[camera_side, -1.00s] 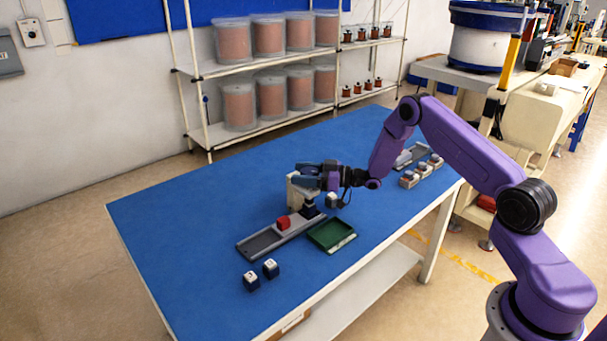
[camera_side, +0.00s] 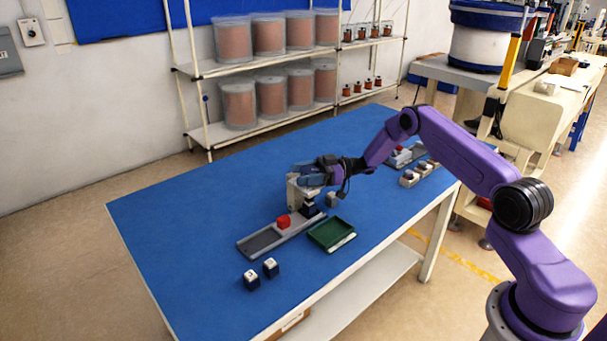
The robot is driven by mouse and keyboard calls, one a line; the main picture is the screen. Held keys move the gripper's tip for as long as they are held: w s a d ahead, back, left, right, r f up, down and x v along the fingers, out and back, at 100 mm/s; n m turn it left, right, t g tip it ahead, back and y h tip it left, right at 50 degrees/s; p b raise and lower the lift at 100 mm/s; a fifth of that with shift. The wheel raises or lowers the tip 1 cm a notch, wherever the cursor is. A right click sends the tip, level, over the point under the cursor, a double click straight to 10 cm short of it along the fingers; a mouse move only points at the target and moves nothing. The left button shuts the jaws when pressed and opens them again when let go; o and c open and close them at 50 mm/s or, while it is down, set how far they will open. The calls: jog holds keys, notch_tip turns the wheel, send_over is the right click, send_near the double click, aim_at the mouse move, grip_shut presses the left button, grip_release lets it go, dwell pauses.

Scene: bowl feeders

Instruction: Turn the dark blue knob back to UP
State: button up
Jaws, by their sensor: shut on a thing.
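My gripper (camera_side: 308,176) is above the middle of the blue table, at the top of a cream upright block (camera_side: 293,197). The jaws are shut on the dark blue knob. The knob is mostly hidden by the fingers, and its pointing direction and any UP mark are too small to read.
A grey tray (camera_side: 259,243) with a red block (camera_side: 283,221) and a dark block lies just below the gripper. A green tray (camera_side: 331,233) is beside it. Two dark cubes with white tops (camera_side: 261,273) stand in front. Small parts (camera_side: 409,178) lie at right. The left of the table is clear.

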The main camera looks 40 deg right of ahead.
jog(key=shift+r, duration=0.1)
jog(key=o, duration=1)
jog(key=v, duration=1.7)
jog(key=shift+s+d, duration=0.15)
jog(key=shift+d, duration=0.05)
